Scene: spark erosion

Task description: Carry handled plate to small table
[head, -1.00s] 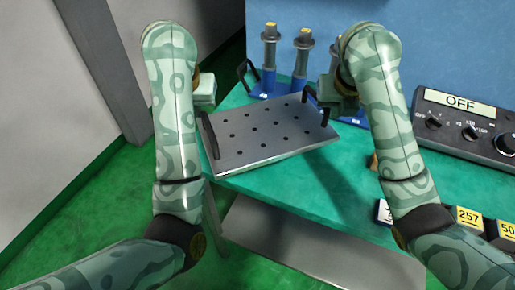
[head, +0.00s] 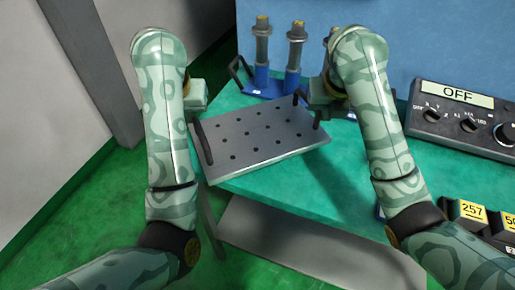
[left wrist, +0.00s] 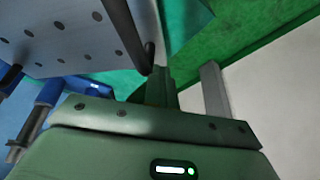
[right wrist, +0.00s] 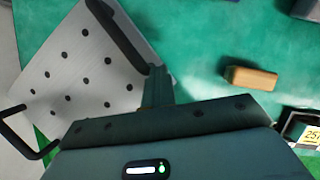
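The handled plate (head: 258,140) is a grey metal plate with several dark holes and black handles. It is over the green table and tilts in the head view, with a dark shadow to its right. My left gripper (left wrist: 160,85) is at the left handle (head: 203,142) and appears shut on it; the handle's end meets the fingers in the left wrist view. My right gripper (right wrist: 157,92) likewise appears shut on the right handle (right wrist: 122,32). The wrist bodies partly hide both grips.
Blue stands with grey cylinders (head: 295,50) are behind the plate. A control box (head: 458,118) and number blocks (head: 472,212) are on the right. A brown block (right wrist: 250,78) lies on the green surface.

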